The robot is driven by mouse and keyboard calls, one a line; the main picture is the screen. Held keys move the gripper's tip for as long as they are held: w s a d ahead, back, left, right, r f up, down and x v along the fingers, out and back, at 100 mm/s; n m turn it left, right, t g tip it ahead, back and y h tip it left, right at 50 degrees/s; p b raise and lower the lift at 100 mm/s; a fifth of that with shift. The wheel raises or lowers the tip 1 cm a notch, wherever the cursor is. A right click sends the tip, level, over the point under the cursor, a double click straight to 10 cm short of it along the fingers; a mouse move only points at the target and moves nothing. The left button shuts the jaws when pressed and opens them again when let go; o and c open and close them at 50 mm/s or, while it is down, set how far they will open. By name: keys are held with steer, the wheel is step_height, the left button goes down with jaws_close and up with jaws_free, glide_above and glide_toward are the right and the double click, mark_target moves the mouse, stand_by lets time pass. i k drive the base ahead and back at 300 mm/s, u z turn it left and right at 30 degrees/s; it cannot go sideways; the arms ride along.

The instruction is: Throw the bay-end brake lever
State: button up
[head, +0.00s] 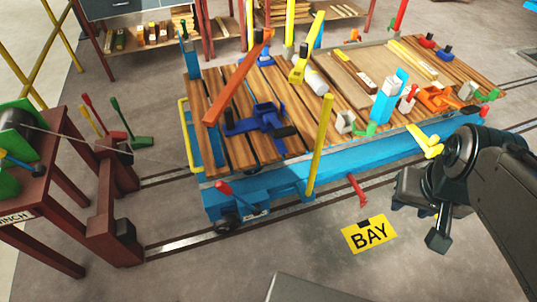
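A blue cart (275,187) with a plank deck stands on rails in the head view. A red-handled lever (235,194) leans up to the left at the cart's near left corner, above a dark wheel. A second short red lever (357,189) sticks out low from the cart's near side, beside the yellow BAY sign (369,234) on the floor. No label shows which is the bay-end brake lever. My gripper (420,212) hangs at the right, in front of the cart and right of the sign, apart from both red levers. Its fingers are dark and their opening is unclear.
A yellow crank-shaped bar (427,141) projects from the cart close to my arm. A yellow post (320,145) rises at the cart's near side. A winch stand (70,160) and several coloured levers are at the left. Floor around the sign is clear.

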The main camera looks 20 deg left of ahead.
mark_target(220, 186)
steer(key=u, duration=0.75)
steer(key=k, duration=0.85)
steer(key=u, duration=1.1)
steer(key=i, duration=1.05)
steer(key=z, duration=0.05)
